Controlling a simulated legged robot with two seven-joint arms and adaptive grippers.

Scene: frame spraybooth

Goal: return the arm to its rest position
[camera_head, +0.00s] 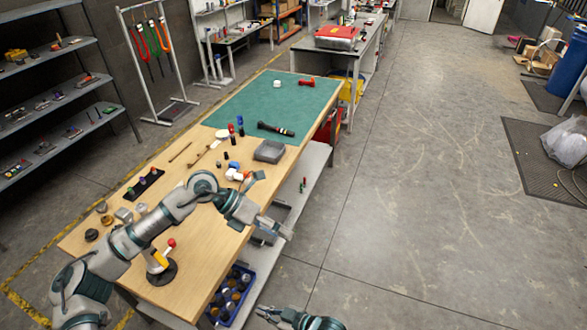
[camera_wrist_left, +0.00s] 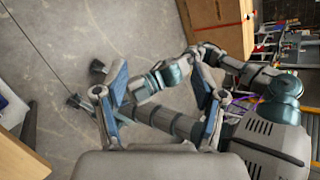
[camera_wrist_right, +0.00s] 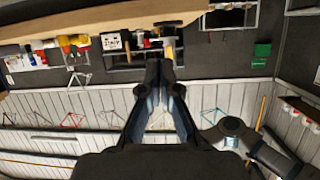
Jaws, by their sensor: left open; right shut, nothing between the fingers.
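My left arm (camera_head: 145,235) reaches from the lower left across the wooden workbench (camera_head: 80,240). My left gripper (camera_head: 282,234) is beyond the bench's right edge, above the lower shelf. In the left wrist view, my left gripper (camera_wrist_left: 158,85) is open, with nothing between its wide-set fingers; floor and parts of my own body show behind it. My right gripper (camera_head: 268,313) is low at the bottom edge of the head view, over the floor right of the bench. In the right wrist view, my right gripper (camera_wrist_right: 158,68) is shut and empty.
A grey bin (camera_head: 269,151), a black flashlight (camera_head: 276,129) and small parts lie on the bench. A blue crate (camera_head: 246,275) of round parts sits low beside it. A green mat (camera_head: 290,92) covers the far end.

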